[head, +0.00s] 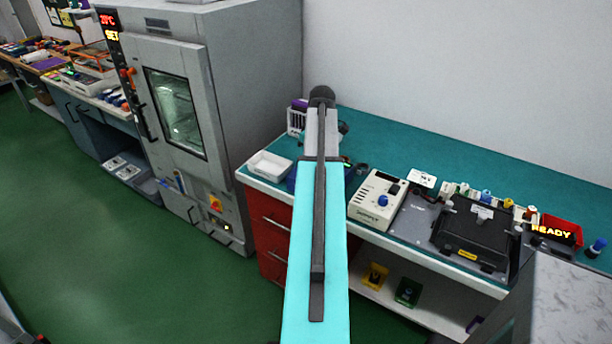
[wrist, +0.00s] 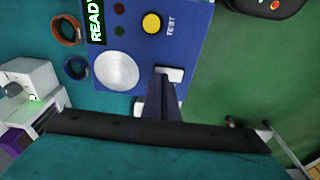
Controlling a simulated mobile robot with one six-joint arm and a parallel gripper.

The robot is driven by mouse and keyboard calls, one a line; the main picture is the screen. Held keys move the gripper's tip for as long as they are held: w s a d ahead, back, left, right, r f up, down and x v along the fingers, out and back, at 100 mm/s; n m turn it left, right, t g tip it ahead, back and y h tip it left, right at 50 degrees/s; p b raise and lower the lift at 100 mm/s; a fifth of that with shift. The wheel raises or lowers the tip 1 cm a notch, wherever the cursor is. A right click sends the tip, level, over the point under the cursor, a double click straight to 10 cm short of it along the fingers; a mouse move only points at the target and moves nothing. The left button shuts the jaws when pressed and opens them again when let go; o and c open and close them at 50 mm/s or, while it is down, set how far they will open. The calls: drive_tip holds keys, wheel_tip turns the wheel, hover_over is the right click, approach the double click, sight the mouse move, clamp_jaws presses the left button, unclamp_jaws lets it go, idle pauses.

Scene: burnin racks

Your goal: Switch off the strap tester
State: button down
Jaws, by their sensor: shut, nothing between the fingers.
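The strap tester (wrist: 125,40) is a blue box in the wrist view. It has a lit READY display (wrist: 95,18), a yellow TEST button (wrist: 152,23), small dark red and green lamps and a round silver plate (wrist: 116,70). A white plate, perhaps the switch surround (wrist: 176,75), shows around the fingertips near its lower right edge. My gripper (wrist: 163,74) is shut and empty, its tips over that plate. The fingers hide what lies beneath, and I cannot tell whether they touch. In the head view my arm hides most of the tester.
An orange-brown band (wrist: 67,30) and a dark blue band (wrist: 77,68) lie beside the tester. A white device (wrist: 32,88) stands at left in the wrist view. In the head view, a white tray (head: 270,166) and a beige instrument (head: 377,202) flank my arm on the bench.

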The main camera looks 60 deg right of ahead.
drive_tip(key=shift+f, duration=0.2)
drive_tip(key=shift+r, duration=0.1)
wheel_tip(320, 180, up, 7)
drive_tip(key=p, duration=0.4)
idle(1.0)
idle(0.3)
